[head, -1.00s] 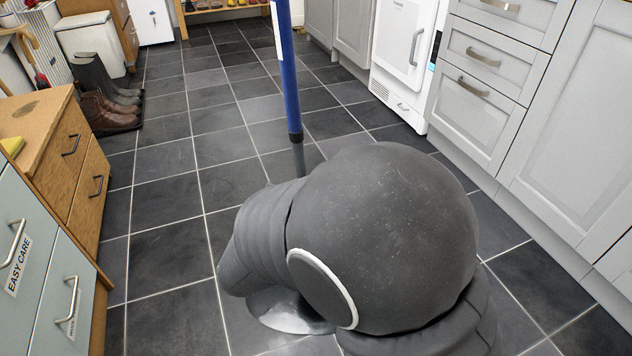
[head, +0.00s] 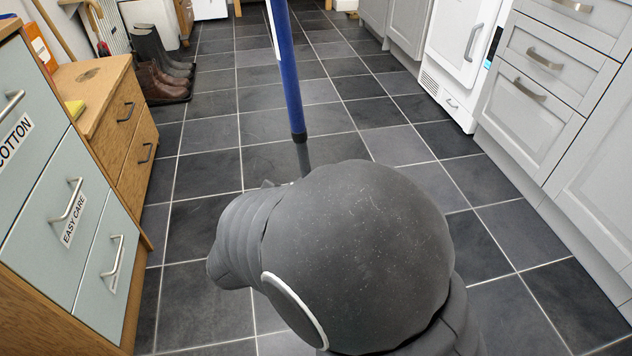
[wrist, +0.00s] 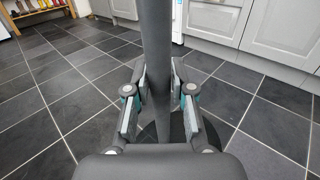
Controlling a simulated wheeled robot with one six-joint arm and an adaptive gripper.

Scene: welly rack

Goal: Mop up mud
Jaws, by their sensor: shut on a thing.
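A mop pole, blue above and dark grey below, stands almost upright in the head view (head: 286,80); its lower end is hidden behind my arm. In the wrist view my gripper (wrist: 160,85) is shut around the dark grey part of the pole (wrist: 158,35), one finger on each side. A dark rounded patch shows on the floor low between the fingers; I cannot tell whether it is the mop head, a shadow or mud. I make out no clear mud on the tiles. My gripper is hidden in the head view.
Dark tiled floor (head: 215,135) runs clear down the middle. Pale green labelled drawers (head: 65,215) and a wooden cabinet (head: 110,110) stand on the left. Boots (head: 160,80) stand beyond them. Grey cupboards (head: 560,80) and a white appliance (head: 455,60) line the right.

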